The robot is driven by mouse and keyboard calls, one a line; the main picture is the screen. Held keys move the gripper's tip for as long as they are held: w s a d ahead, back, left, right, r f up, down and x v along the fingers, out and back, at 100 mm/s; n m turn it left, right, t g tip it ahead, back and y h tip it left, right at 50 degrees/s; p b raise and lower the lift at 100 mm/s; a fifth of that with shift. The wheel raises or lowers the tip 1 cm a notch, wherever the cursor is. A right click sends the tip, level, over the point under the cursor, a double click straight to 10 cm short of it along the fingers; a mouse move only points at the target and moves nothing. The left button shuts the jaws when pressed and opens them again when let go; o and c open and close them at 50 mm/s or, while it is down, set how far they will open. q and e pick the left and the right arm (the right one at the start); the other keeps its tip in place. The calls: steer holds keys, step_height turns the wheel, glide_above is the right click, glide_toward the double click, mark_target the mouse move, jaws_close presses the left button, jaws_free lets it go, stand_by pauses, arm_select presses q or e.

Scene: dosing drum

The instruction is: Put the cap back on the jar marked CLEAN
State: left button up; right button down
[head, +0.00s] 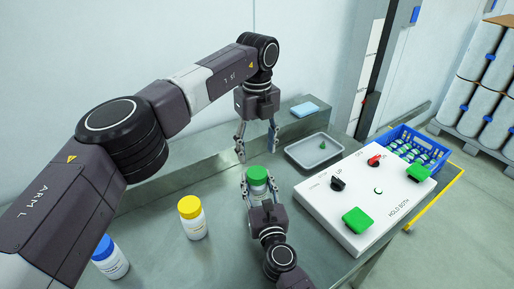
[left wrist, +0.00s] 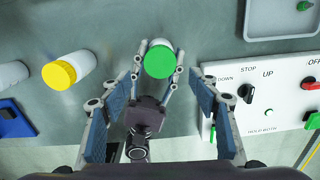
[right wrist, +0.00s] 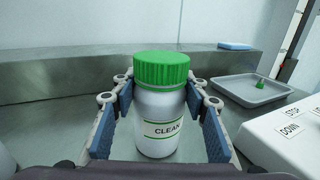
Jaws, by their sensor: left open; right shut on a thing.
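The jar marked CLEAN (right wrist: 160,125) stands upright on the grey bench, white with a green-edged label. A green ribbed cap (right wrist: 162,69) sits level on its mouth; whether it is screwed tight cannot be told. The cap also shows in the head view (head: 257,173) and from above in the left wrist view (left wrist: 160,61). My right gripper (head: 258,184) is shut on the jar's body, a finger on each side, below the cap. My left gripper (head: 257,152) is open and empty, pointing down above the cap, with its fingers apart from it.
A yellow-capped jar (head: 193,219) and a blue-capped jar (head: 109,259) stand to the left. A grey tray (head: 297,154) holds a small green item. A white control box (head: 343,215) and a blue crate (head: 441,156) are at the right. A blue cloth (head: 304,109) lies behind.

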mark_target(257, 172)
arm_select(q)
steer(key=shift+n, duration=0.5)
steer(key=shift+f, duration=4)
